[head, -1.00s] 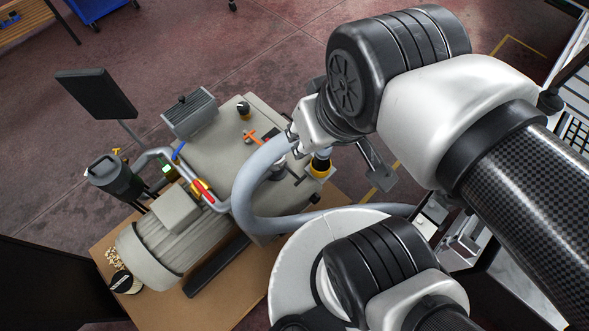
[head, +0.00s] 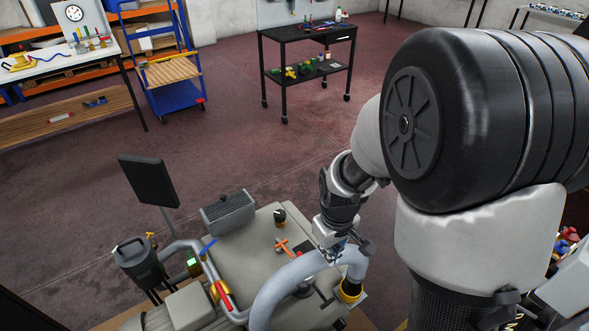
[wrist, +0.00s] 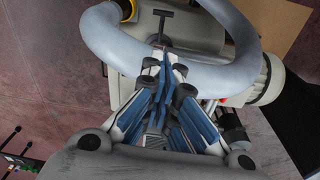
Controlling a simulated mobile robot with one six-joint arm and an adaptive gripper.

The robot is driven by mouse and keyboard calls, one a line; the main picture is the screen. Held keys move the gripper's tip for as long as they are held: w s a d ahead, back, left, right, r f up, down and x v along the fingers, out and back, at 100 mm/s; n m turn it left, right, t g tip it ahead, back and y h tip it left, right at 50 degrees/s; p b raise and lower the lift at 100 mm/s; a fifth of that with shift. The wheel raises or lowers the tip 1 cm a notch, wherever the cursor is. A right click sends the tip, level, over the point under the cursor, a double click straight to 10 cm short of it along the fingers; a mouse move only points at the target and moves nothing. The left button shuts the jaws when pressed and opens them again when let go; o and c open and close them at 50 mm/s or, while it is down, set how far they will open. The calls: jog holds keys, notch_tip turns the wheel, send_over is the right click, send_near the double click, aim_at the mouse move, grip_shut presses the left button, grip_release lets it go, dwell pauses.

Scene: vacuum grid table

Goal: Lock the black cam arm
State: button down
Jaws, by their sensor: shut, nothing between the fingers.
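A grey machine (head: 245,235) carries a thick grey hose (head: 285,283). A black T-shaped handle (head: 326,299) stands at the hose's right end, next to a black fitting with a yellow ring (head: 350,292). In the wrist view the black handle (wrist: 163,15) lies just beyond my fingertips, across the hose (wrist: 198,75). I cannot tell whether this handle is the black cam arm, or its lock state. My gripper (wrist: 165,60) is shut and empty, over the hose. In the head view my gripper (head: 333,254) is above the hose's upper bend; contact with it is unclear.
On the machine are an orange cross handle (head: 283,246), a black knob (head: 279,216), a blue lever (head: 208,247) and a red lever (head: 223,295). A black screen (head: 148,181) stands at left. A blue cart (head: 170,85) and black table (head: 308,65) stand behind open floor.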

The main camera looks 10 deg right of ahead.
jog(key=n+g, duration=0.1)
send_near(325, 299)
notch_tip(325, 299, down, 7)
jog(key=b, duration=0.6)
jog(key=shift+d, duration=0.1)
jog(key=shift+d+r+p, duration=0.1)
jog(key=shift+p, duration=0.3)
